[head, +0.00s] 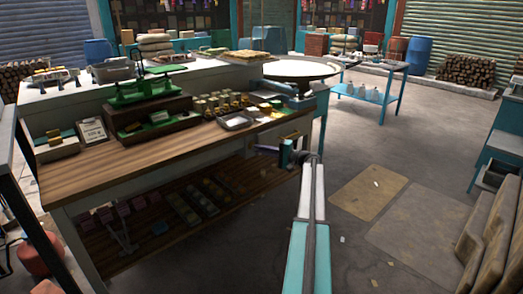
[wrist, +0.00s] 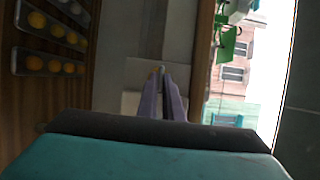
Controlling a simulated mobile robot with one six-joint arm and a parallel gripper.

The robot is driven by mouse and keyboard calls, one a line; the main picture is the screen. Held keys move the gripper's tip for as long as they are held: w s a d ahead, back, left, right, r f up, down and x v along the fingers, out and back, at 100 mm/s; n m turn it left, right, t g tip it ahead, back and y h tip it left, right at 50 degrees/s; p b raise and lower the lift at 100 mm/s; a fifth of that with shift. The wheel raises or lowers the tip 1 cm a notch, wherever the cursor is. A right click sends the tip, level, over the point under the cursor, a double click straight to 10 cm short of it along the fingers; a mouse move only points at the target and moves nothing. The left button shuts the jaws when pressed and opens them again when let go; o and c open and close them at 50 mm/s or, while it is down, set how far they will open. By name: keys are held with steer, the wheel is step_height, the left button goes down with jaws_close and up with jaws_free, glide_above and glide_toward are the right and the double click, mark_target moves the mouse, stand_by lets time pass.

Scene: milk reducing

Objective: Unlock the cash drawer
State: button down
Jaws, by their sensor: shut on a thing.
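My gripper (head: 268,149) is at the right end of the wooden counter (head: 120,175), just below the level of its top. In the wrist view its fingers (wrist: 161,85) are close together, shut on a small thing. Only a small brownish tip (wrist: 153,75) shows there; I cannot tell for sure that it is a key. A pale rectangular panel (wrist: 135,75) lies just beyond the fingertips, perhaps the front of the cash drawer. No keyhole is clear, and I cannot tell whether the tip touches the panel.
On the counter stand a green scale (head: 150,92), a metal tray (head: 236,122) and several small jars. A lower shelf (head: 150,225) holds rows of goods. The floor (head: 375,240) to the right is mostly open.

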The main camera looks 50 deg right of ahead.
steer(key=c, duration=2.2)
jaws_free()
steer(key=v, duration=1.3)
steer(key=shift+s+d+b, duration=0.2)
steer(key=shift+s+b, duration=0.1)
steer(key=shift+b, duration=0.1)
